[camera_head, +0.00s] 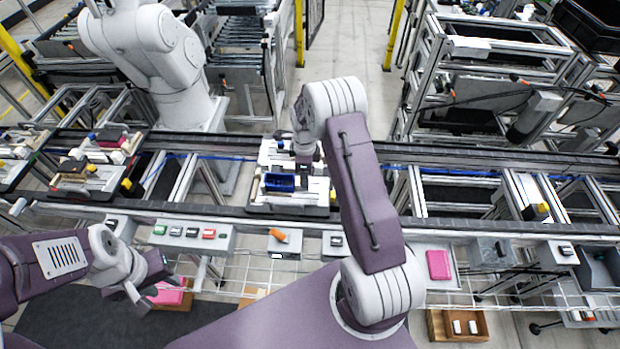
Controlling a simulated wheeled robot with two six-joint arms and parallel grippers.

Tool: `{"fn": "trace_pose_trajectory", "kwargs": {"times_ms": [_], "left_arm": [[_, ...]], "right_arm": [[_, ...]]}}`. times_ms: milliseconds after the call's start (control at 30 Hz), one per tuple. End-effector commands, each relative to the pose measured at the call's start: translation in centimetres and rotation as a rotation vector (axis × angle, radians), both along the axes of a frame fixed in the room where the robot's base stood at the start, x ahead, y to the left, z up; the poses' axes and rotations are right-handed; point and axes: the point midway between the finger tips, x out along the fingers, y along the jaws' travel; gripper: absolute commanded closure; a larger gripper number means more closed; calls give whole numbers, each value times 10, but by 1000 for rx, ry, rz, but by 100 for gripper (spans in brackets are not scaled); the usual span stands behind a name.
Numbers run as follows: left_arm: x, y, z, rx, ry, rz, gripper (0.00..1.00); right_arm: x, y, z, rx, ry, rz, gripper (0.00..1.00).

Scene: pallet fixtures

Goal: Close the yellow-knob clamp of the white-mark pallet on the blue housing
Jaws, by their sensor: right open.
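The blue housing (279,182) sits on a pallet (262,205) with light fixture parts, on the conveyor at the middle of the view. A small yellow knob (333,197) shows at this pallet's right edge, partly behind my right arm. I cannot make out a white mark or the clamp's position. My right gripper (304,157) points down over the back part of this pallet, behind the blue housing; it is open, its fingertips small and dark. My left gripper (146,287) hangs low at the left, in front of the conveyor, open and empty, far from the pallet.
More pallets with a dark red housing (110,136) and a brown housing (73,167) stand on the conveyor at left. Button boxes (192,234) line the conveyor's front rail. A pink block (438,264) lies at right. A large pale robot arm (150,50) stands behind the conveyor.

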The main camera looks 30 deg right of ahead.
Motion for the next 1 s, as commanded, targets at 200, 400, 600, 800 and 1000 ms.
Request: {"fn": "trace_pose_trajectory", "kwargs": {"times_ms": [200,400,600,800,1000], "left_arm": [[0,0,21,0,0,0,64],[0,0,36,0,0,0,64],[0,0,36,0,0,0,64],[0,0,36,0,0,0,64],[0,0,36,0,0,0,64]], "right_arm": [[0,0,26,0,0,0,58],[0,0,46,0,0,0,58],[0,0,47,1,1,0,58],[0,0,47,1,1,0,58],[0,0,47,0,0,0,58]]}}
